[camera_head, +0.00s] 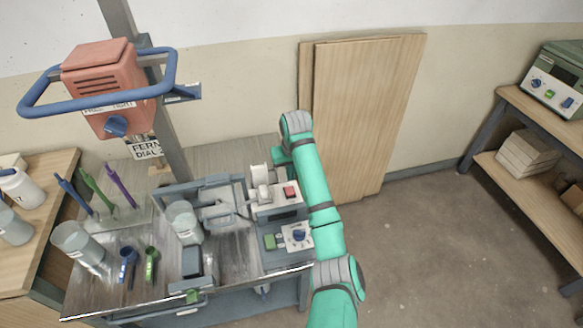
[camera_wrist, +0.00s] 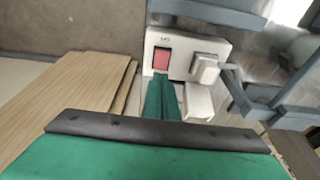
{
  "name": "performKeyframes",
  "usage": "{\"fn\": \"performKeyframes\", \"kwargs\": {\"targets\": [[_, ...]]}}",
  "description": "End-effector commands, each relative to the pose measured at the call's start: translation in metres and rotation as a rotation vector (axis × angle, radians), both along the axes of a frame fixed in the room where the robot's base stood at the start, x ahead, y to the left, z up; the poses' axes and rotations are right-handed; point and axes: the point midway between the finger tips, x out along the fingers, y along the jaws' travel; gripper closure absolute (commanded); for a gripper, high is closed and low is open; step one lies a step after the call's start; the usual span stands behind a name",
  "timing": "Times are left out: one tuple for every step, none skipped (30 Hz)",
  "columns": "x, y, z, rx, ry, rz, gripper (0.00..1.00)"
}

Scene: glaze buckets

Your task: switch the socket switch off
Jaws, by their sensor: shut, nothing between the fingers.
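The socket (camera_head: 275,197) is a white plate on top of a grey box on the bench. Its red rocker switch (camera_head: 290,192) is visible at the plate's right side in the head view. In the wrist view the red switch (camera_wrist: 161,60) is at the left of the plate, with a pale plug (camera_wrist: 205,68) beside it. My gripper (camera_wrist: 160,80) is shut and empty, its green fingers pointing at the switch with the tips close to its lower edge. I cannot tell whether they touch. In the head view my arm hides part of the area behind the socket.
A control box with a blue knob (camera_head: 298,235) and a green button stands in front of the socket. A grey frame (camera_head: 205,188) and a bucket (camera_head: 184,222) stand to the left. Wooden boards (camera_head: 365,110) lean on the wall behind. The floor at right is clear.

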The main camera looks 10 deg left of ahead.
Motion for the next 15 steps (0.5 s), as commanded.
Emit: {"fn": "performKeyframes", "kwargs": {"targets": [[0.001,0.001,-0.011,-0.001,0.002,-0.001,1.0],[0.002,0.001,-0.016,-0.001,0.004,-0.001,1.0],[0.004,0.002,-0.023,-0.001,0.003,-0.001,1.0],[0.005,0.002,-0.028,-0.001,0.003,-0.001,1.0],[0.005,0.002,-0.033,-0.001,0.002,-0.001,1.0],[0.003,0.001,-0.039,0.0,0.001,-0.001,1.0],[0.002,0.0,-0.043,-0.001,0.002,-0.001,1.0],[0.002,0.0,-0.047,-0.001,0.002,-0.001,1.0],[0.001,0.0,-0.051,0.0,0.002,-0.002,1.0],[0.001,-0.001,-0.054,0.0,0.001,-0.002,1.0],[0.0,-0.001,-0.057,0.0,0.001,-0.002,1.0],[0.0,-0.001,-0.06,0.0,0.001,-0.001,1.0],[-0.001,-0.001,-0.061,-0.001,0.001,-0.001,1.0],[-0.001,-0.001,-0.063,-0.001,0.001,0.0,1.0],[-0.001,-0.001,-0.064,-0.001,0.001,0.0,1.0]]}}
